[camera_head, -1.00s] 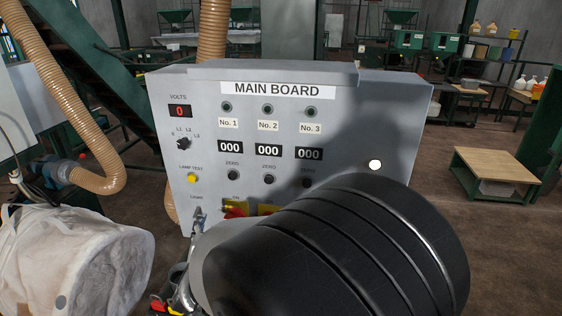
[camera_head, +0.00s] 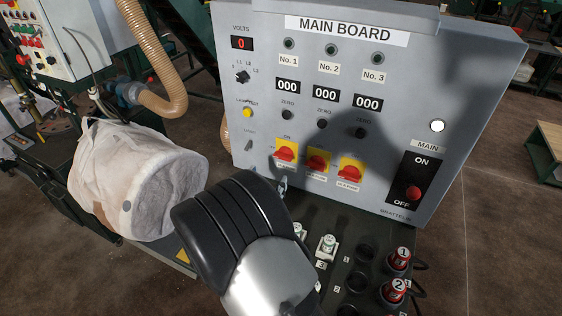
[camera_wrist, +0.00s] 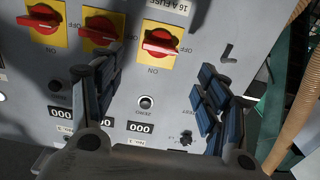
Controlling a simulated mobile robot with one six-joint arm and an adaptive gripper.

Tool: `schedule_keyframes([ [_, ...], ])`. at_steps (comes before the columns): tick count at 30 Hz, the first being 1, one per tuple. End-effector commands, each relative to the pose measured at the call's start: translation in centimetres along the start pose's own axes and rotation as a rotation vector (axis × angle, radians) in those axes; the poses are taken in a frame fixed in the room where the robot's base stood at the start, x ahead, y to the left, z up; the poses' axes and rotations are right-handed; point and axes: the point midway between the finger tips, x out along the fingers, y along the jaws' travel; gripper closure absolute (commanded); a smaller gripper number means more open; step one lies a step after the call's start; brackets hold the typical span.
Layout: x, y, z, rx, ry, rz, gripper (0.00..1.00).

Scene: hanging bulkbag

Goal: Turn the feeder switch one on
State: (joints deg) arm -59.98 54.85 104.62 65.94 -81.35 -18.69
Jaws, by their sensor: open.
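The main board (camera_head: 300,90) carries a row of three red rotary switches on yellow plates. The leftmost, under the No. 1 column, is feeder switch one (camera_head: 285,152); its handle lies sideways. The wrist view shows the board upside down, with this switch (camera_wrist: 160,40) rightmost in the row and its handle lying sideways toward the OFF label. My gripper (camera_wrist: 160,70) is open and empty, its fingers spread either side of the switch's column and apart from the knob. In the head view my black wrist hides the fingers.
The other two red switches (camera_head: 318,161) (camera_head: 349,172) sit to the right. The main lever (camera_head: 413,193) has a red ball near OFF. Sockets and red plugs (camera_head: 398,259) line the ledge below. A white bag (camera_head: 140,180) and a ribbed hose (camera_head: 150,60) are at left.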

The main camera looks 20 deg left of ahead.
Motion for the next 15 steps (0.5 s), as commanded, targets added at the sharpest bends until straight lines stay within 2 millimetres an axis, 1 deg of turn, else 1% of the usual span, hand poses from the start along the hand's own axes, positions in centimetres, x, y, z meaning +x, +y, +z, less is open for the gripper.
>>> schedule_keyframes([
  [1,1.3,0.2,0.1,0.002,0.001,0.005,0.32],
  [3,2.9,0.2,0.1,0.003,0.001,0.005,0.32],
  [9,6.8,0.1,0.1,0.001,0.0,0.003,0.32],
  [12,8.2,0.1,0.1,0.002,0.0,0.001,0.32],
  [15,9.1,0.0,0.1,0.0,0.0,0.001,0.32],
])
